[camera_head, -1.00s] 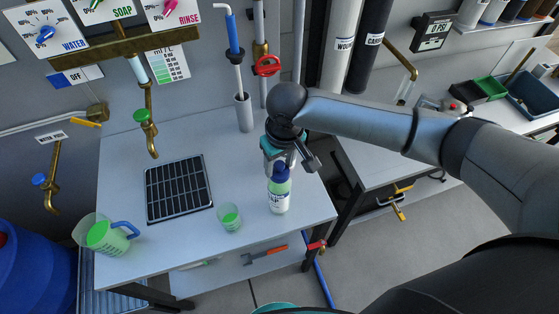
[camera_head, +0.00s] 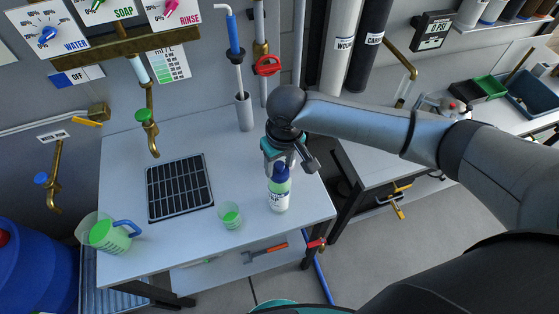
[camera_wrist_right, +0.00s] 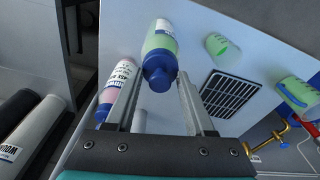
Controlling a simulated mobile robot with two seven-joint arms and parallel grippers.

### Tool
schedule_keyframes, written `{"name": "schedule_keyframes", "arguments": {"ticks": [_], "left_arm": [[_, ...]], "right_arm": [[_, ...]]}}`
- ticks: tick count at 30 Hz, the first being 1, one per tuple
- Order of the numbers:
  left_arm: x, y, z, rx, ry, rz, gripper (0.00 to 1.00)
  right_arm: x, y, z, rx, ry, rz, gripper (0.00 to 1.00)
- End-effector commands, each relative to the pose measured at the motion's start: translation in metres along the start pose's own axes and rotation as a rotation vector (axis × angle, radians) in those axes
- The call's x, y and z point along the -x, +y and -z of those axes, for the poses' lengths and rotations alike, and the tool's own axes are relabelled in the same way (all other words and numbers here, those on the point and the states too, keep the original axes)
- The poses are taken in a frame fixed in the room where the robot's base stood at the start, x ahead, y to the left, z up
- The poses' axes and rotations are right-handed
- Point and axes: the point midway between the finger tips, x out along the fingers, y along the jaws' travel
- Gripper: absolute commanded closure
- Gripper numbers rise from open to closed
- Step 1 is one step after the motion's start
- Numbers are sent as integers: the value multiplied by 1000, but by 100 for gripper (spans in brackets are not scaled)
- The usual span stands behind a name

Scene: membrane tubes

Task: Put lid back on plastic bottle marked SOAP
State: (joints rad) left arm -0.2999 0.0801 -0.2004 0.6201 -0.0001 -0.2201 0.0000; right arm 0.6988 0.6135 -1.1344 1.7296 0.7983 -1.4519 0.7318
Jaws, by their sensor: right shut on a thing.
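A green-and-white bottle (camera_head: 279,196) with a blue lid (camera_head: 281,172) on its top stands upright near the right edge of the worktop. Its label is too small to read in the head view. In the right wrist view the bottle (camera_wrist_right: 160,38) and its blue lid (camera_wrist_right: 160,76) lie between the fingers. My right gripper (camera_head: 289,160) is above the bottle, its fingers shut on the blue lid. I cannot tell how firmly the lid sits on the neck. A second bottle (camera_wrist_right: 117,92), pinkish with a white label, shows beside the left finger in the wrist view.
On the worktop (camera_head: 200,245) are a small cup of green liquid (camera_head: 230,215), a jug of green liquid (camera_head: 110,236) and a black grate (camera_head: 179,187). A brass tap (camera_head: 150,130) hangs behind the grate. A grey tube holder (camera_head: 244,112) stands at the back.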

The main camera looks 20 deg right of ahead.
Motion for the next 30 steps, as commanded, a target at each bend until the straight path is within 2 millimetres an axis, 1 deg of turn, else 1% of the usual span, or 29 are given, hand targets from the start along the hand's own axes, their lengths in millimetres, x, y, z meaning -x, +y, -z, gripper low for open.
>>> {"name": "schedule_keyframes", "arguments": {"ticks": [14,30], "left_arm": [[0,0,0,1,0,0,16],[10,0,1,1,0,0,16]], "right_arm": [[0,0,0,0,0,0,97],[0,0,0,1,0,0,97]]}}
